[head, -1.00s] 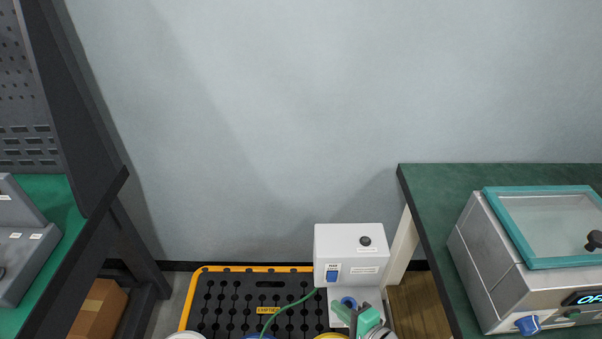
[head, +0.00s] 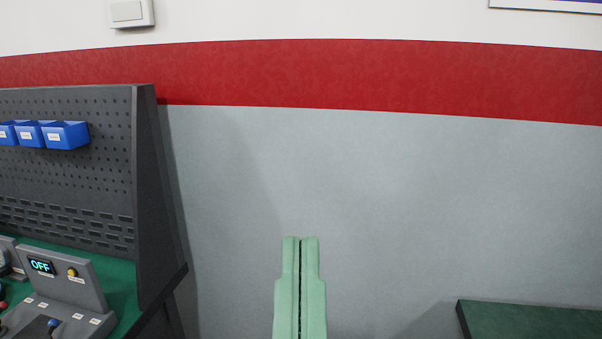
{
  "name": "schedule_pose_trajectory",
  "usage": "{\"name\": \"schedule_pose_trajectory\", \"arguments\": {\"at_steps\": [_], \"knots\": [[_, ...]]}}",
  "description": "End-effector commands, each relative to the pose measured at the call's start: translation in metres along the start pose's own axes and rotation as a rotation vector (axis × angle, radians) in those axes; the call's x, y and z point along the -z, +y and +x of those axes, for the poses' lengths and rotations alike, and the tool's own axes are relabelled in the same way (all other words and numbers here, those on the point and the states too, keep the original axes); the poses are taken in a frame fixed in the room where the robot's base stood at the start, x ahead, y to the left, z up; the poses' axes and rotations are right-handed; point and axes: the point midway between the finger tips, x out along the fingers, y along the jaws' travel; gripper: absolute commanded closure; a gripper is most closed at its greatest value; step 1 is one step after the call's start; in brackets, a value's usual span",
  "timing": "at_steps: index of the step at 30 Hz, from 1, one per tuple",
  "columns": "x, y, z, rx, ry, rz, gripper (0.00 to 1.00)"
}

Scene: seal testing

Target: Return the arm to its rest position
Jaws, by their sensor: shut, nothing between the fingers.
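My gripper (head: 300,240) shows in the head view at the bottom centre. Its two pale green fingers point straight up and lie side by side, shut with nothing between them. It stands in front of the bare grey wall (head: 390,200) and touches nothing that I can see. The rest of my arm is below the picture's edge.
A dark pegboard (head: 70,170) with blue bins (head: 66,135) rises at the left, above a green bench (head: 122,290) with a grey control box (head: 62,275) reading OFF. A green tabletop corner (head: 530,318) shows at lower right. The space between is free.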

Motion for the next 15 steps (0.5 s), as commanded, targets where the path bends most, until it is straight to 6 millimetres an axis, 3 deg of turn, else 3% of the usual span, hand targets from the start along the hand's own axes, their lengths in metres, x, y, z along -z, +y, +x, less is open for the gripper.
{"name": "schedule_pose_trajectory", "arguments": {"at_steps": [1, 15], "knots": [[0.042, 0.001, 0.036, 0.001, -0.012, 0.005, 1.00], [0.240, -0.002, 0.183, 0.012, -0.023, 0.021, 1.00]]}}
